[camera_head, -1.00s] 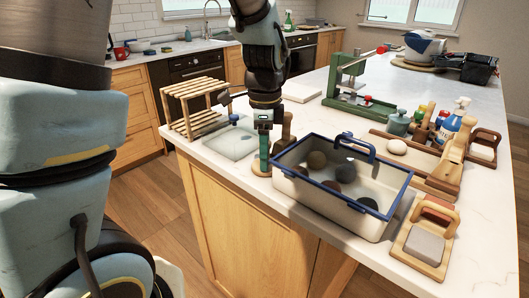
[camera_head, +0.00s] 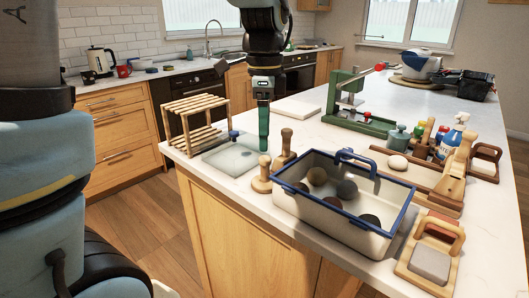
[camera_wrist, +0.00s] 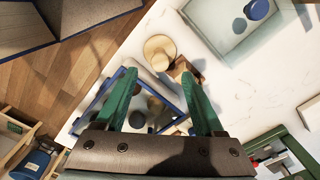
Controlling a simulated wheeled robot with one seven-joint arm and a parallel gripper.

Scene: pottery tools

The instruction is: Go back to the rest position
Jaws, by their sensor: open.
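My gripper (camera_head: 264,143) points down above the front left part of the counter, with green fingers. The wrist view shows the two fingers (camera_wrist: 157,82) apart with nothing held between them. Just below it stand a wooden knobbed tool (camera_head: 262,183) and a second wooden tool (camera_head: 286,141). The gripper is clear above the nearer one. In the wrist view the round top of a wooden tool (camera_wrist: 159,50) shows beyond the fingertips.
A blue-rimmed bin (camera_head: 322,217) with several balls stands right of the gripper. A green press (camera_head: 345,105), wooden tray and bottles (camera_head: 452,138) are further right. The counter's front edge is near.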

